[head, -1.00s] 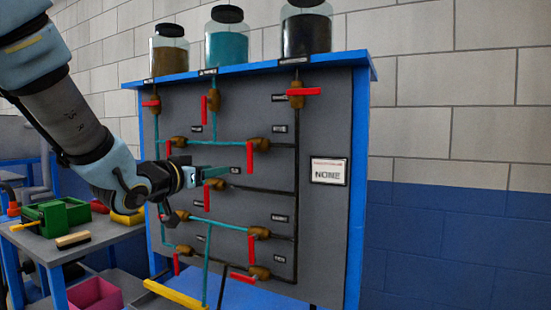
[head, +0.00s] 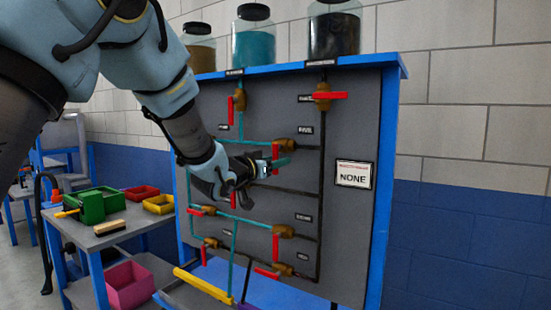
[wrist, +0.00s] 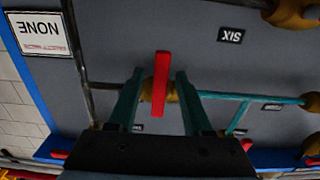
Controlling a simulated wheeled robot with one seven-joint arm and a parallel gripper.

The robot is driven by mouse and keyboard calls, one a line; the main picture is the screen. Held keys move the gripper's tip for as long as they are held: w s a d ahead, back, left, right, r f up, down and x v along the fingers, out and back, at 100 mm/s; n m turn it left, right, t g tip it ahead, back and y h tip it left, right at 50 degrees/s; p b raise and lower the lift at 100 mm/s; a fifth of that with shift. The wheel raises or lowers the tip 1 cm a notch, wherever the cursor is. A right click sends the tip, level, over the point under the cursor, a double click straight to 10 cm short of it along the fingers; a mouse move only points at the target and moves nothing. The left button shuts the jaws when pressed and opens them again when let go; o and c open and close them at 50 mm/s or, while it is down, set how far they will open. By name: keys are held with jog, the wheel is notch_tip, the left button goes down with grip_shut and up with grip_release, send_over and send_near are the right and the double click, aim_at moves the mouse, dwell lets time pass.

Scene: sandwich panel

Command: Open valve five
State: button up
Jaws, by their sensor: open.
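Valve five has a brown body (head: 286,146) and a red lever handle (head: 275,152), on a horizontal pipe on the grey panel (head: 345,225). Its FIVE label (head: 306,130) is above and right. In the wrist view, which is upside down, the red handle (wrist: 160,85) stands across the pipe, teal on one side and black on the other. My gripper (wrist: 157,82) is open, with one teal finger on each side of the handle. Gaps show between handle and fingers. In the head view my gripper (head: 276,165) partly hides the handle.
The SIX label (wrist: 230,34) is close by in the wrist view. Other red-handled valves sit above and below, including one at the top right (head: 322,96). Jars (head: 255,38) stand on the panel's top. A sign (head: 353,174) reads NONE. A side table (head: 110,235) holds bins.

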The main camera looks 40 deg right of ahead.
grip_shut()
dwell(0.4)
dwell(1.1)
